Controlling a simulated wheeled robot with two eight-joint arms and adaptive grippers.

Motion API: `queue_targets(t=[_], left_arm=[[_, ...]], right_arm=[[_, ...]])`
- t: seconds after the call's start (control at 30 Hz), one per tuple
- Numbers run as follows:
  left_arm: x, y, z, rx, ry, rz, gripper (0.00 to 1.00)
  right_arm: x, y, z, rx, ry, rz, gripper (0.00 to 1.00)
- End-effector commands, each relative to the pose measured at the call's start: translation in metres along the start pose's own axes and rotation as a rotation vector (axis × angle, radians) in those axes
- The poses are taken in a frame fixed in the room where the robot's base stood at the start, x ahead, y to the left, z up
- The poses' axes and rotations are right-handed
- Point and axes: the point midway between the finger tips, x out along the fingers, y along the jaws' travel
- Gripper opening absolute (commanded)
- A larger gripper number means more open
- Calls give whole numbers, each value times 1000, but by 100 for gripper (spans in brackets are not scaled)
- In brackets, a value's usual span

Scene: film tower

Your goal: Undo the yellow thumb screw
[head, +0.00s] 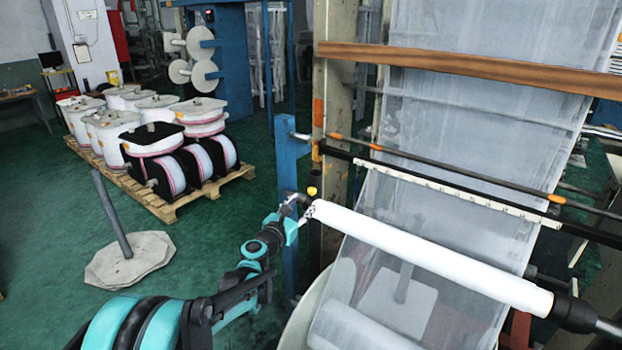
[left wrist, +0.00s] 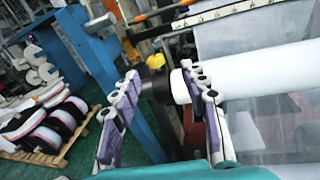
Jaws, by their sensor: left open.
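The yellow thumb screw (head: 312,191) stands on top of the dark holder at the left end of the white roll (head: 430,255). It also shows in the left wrist view (left wrist: 156,61), just beyond my fingertips. My left gripper (head: 304,207) is at this end of the roll, a little below the screw. In the left wrist view my left gripper (left wrist: 160,73) has its two purple-grey fingers apart, with the dark shaft end and holder seen between them. The right finger overlaps the roll's end in the picture; I cannot tell whether it touches. My right gripper is not in view.
A blue post (head: 287,165) stands just left of the holder. Clear film (head: 450,110) hangs behind the roll, with a dark rod (head: 440,172) across it. A pallet (head: 170,208) of wound reels and a grey base with a pole (head: 130,260) stand on the green floor.

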Motion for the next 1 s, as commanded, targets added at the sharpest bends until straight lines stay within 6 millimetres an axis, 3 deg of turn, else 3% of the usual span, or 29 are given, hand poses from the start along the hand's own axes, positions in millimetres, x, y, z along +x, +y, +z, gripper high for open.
queue_targets(t=[0.17,0.6,1.0], left_arm=[[15,6,-7,-118,-20,20,44],[78,8,-7,-117,-20,20,44],[89,8,-5,-116,-19,21,44]], right_arm=[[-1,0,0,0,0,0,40],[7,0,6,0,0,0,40],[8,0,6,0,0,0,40]])
